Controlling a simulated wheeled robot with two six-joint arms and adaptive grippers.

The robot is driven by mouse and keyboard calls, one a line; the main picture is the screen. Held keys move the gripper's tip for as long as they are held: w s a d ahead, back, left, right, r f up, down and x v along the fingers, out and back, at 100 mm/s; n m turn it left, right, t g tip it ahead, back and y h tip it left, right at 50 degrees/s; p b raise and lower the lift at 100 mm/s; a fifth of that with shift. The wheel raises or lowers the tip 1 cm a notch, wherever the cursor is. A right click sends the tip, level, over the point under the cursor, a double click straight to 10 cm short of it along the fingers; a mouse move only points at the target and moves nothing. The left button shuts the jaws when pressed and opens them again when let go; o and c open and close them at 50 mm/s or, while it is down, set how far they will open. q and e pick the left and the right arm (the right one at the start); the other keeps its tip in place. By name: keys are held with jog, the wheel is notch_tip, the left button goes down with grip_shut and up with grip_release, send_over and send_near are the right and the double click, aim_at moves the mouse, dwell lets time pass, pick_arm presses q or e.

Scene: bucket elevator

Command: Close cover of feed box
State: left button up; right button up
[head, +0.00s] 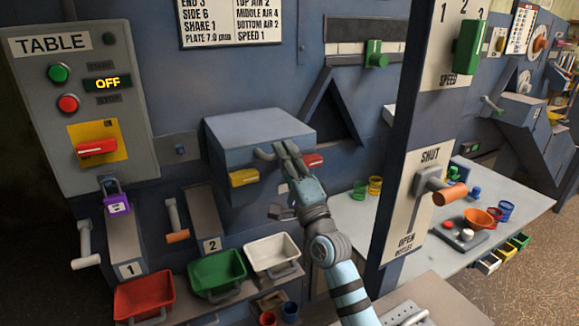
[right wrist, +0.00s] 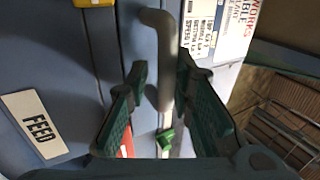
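The blue-grey feed box (head: 235,165) juts from the machine wall in the head view, with its flat cover (head: 255,126) on top. I cannot tell whether the cover is fully down. A grey bar handle (head: 265,153) sticks out at the front. My right gripper (head: 288,149) is at this handle. In the right wrist view, the handle (right wrist: 164,50) passes between the two open fingers (right wrist: 165,82), with gaps on both sides. A FEED label (right wrist: 34,124) shows on a blue surface there. My left gripper is not in view.
A yellow catch (head: 244,178) and a red catch (head: 314,160) sit near the box front. A post with a SHUT/OPEN lever (head: 447,193) stands right of my right arm. Red (head: 143,297), green (head: 216,272) and white (head: 271,256) bins sit below.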

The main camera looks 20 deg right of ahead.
jog(key=v, duration=1.1)
jog(key=shift+s+f, duration=0.2)
jog(key=shift+s, duration=0.05)
